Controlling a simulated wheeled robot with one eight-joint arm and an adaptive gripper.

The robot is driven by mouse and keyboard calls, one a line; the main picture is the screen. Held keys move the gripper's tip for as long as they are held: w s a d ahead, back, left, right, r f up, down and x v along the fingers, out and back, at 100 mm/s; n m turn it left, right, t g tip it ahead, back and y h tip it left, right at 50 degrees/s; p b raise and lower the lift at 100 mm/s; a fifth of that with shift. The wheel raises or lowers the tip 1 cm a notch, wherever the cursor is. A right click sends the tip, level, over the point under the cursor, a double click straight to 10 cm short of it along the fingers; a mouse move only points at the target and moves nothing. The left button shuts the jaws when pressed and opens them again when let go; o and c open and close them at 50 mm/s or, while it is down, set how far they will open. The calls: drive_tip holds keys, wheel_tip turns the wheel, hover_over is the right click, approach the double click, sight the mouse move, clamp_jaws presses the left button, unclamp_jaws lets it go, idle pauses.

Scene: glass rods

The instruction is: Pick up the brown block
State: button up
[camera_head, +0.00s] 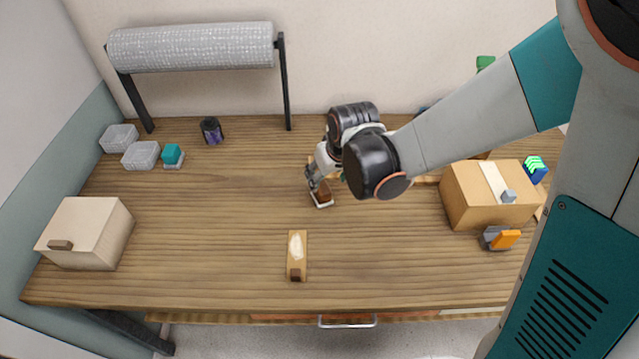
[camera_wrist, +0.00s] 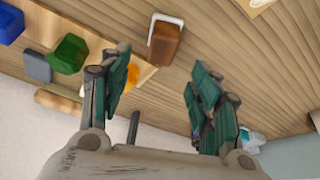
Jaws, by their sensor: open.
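The brown block (camera_wrist: 165,44) sits on a small white-rimmed square holder on the wooden table, at the top middle of the wrist view. In the head view the brown block (camera_head: 323,195) shows just below my gripper (camera_head: 314,179). In the wrist view my gripper (camera_wrist: 160,82) is open, with one green-padded finger on each side and nothing between them. The block lies beyond the fingertips, roughly in line with the gap, apart from both fingers. Part of the gripper is hidden behind my arm in the head view.
A cardboard box (camera_head: 487,198) and an orange-and-grey item (camera_head: 501,238) stand at right. A narrow wooden piece (camera_head: 297,257) lies at the front. A light box (camera_head: 87,234), clear trays (camera_head: 141,155) and a dark jar (camera_head: 211,130) are at left. The table's centre left is clear.

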sight(322, 188)
drive_tip(key=b+x, duration=0.1)
drive_tip(key=x, duration=0.2)
drive_tip(key=shift+w+f+b, duration=0.1)
drive_tip(key=shift+f+b, duration=0.2)
drive_tip(key=shift+b, duration=0.1)
drive_tip(key=b+x, duration=0.2)
drive_tip(key=x, duration=0.2)
drive_tip(key=shift+s+a+f+b, duration=0.1)
drive_tip(key=shift+s+f+b, duration=0.15)
drive_tip(key=shift+b, duration=0.15)
drive_tip(key=shift+w+f, duration=0.3)
drive_tip(key=shift+f, duration=0.15)
drive_tip(key=shift+r, duration=0.1)
clamp_jaws()
wheel_tip(322, 188, up, 20)
drive_tip(key=p, duration=1.3)
drive_tip(key=shift+p, duration=0.35)
